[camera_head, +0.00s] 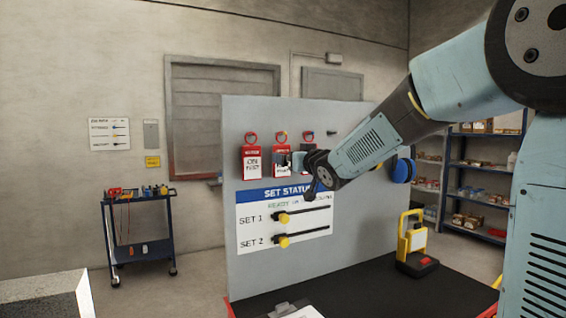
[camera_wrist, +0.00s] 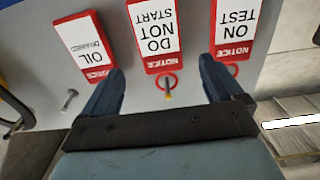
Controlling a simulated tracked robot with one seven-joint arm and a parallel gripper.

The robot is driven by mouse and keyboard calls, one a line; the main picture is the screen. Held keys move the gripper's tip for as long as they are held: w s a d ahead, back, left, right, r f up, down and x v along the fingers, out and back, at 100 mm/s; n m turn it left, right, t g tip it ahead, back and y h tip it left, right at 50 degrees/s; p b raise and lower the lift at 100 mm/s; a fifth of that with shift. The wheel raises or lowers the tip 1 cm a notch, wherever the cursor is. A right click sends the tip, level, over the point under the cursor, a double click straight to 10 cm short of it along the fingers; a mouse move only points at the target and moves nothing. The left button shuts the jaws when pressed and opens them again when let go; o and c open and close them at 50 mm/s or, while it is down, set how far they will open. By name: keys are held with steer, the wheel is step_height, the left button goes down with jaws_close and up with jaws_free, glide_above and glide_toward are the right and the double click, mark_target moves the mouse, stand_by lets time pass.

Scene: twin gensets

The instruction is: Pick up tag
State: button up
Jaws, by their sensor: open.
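Three red-and-white tags hang by red rings on a grey board. In the wrist view they appear upside down: "ON TEST" (camera_wrist: 236,25) at right, "DO NOT START" (camera_wrist: 156,35) in the middle, and an "OIL" tag (camera_wrist: 85,45) at left. My gripper (camera_wrist: 160,82) is open and empty, its dark fingers spread either side of the middle tag's ring and peg. In the head view my gripper (camera_head: 298,162) is close to the board, partly covering the middle tag (camera_head: 281,160) and hiding most of the "OIL" tag. The "ON TEST" tag (camera_head: 251,163) is clear at left.
A bare peg (camera_head: 331,133) is right of the tags. Below is a status panel (camera_head: 285,220) with two yellow-knobbed sliders. A yellow lamp-like device (camera_head: 412,240) stands on the black bench top (camera_head: 360,290). A blue cart (camera_head: 140,235) and shelves (camera_head: 480,170) stand farther off.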

mark_target(283, 151)
steer(key=x, duration=0.6)
steer(key=shift+f, duration=0.1)
steer(key=c, duration=1.1)
steer(key=shift+c, duration=0.2)
steer(key=shift+r, duration=0.75)
steer(key=v, duration=1.8)
steer(key=shift+r, duration=0.7)
